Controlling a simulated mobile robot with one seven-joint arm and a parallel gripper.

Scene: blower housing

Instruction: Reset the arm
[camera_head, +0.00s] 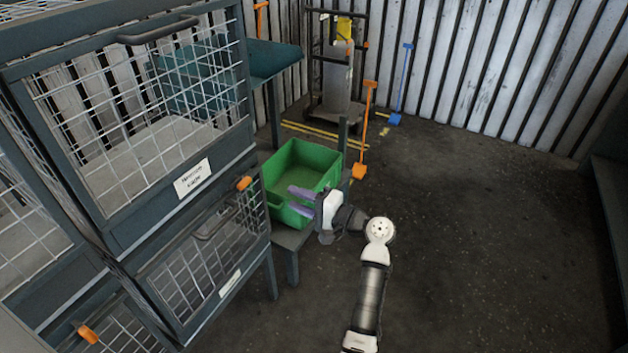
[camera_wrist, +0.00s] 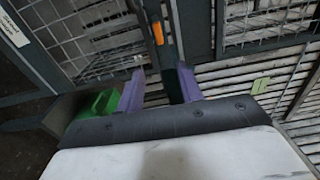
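My gripper (camera_head: 301,201) is in the middle of the head view, with its two purple fingers apart and pointing left. Nothing shows between the fingers. In the head view the fingers overlap the near right side of a green bin (camera_head: 300,165); I cannot tell whether they touch it. In the wrist view, my gripper (camera_wrist: 160,92) has both purple fingers spread, with cage bars and a dark post beyond them. Part of the green bin (camera_wrist: 92,105) shows at the left there. My white arm stretches up from the bottom of the head view.
The wire cages (camera_head: 150,130) with orange latches fill the left side. The bin rests on a dark stand (camera_head: 292,240). Behind it are a cart (camera_head: 335,85), an orange shovel (camera_head: 366,130) and a blue one (camera_head: 402,85). The floor at the right is clear up to a dark edge.

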